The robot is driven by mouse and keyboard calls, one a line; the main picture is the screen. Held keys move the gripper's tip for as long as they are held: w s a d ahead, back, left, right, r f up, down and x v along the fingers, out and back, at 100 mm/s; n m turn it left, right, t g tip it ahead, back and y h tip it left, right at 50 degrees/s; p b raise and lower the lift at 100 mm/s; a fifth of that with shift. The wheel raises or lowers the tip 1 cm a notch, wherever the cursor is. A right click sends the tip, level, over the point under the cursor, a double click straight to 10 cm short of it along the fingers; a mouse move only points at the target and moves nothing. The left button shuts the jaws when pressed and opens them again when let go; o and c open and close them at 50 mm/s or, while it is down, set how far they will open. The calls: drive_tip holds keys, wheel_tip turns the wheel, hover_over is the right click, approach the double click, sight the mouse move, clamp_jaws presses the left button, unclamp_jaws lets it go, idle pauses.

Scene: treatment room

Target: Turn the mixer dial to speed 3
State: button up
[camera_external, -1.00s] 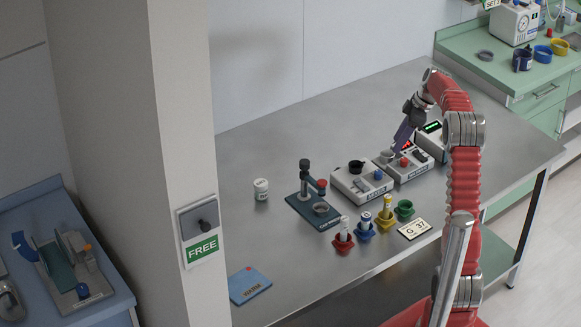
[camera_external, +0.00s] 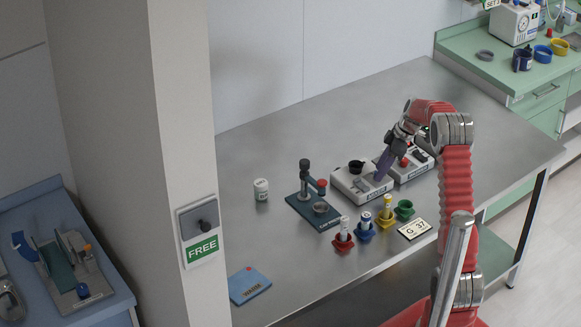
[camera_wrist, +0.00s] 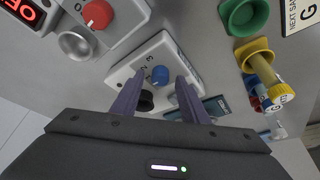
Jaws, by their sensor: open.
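A white box (camera_external: 345,184) with a black cup and a blue dial stands on the steel table; it looks like the mixer. In the wrist view the blue dial (camera_wrist: 160,75) shows near my fingertips, with numerals including 2 and 3 beside it. The dial's pointer is too small to read. My gripper (camera_external: 379,176) is open, its purple fingers pointing down over this box. In the wrist view the gripper (camera_wrist: 160,80) has a finger on each side of the dial's line; I cannot tell whether they touch it. The black cup (camera_wrist: 146,103) is partly behind the left finger.
A similar box with a red knob (camera_wrist: 98,13) and lit display stands next to it. A dark stand (camera_external: 313,206) is at left. The table's back is clear.

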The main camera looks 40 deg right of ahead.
drive_tip(key=shift+w+f, duration=0.1)
drive_tip(key=shift+f, duration=0.15)
drive_tip(key=shift+c, duration=0.4)
clamp_jaws()
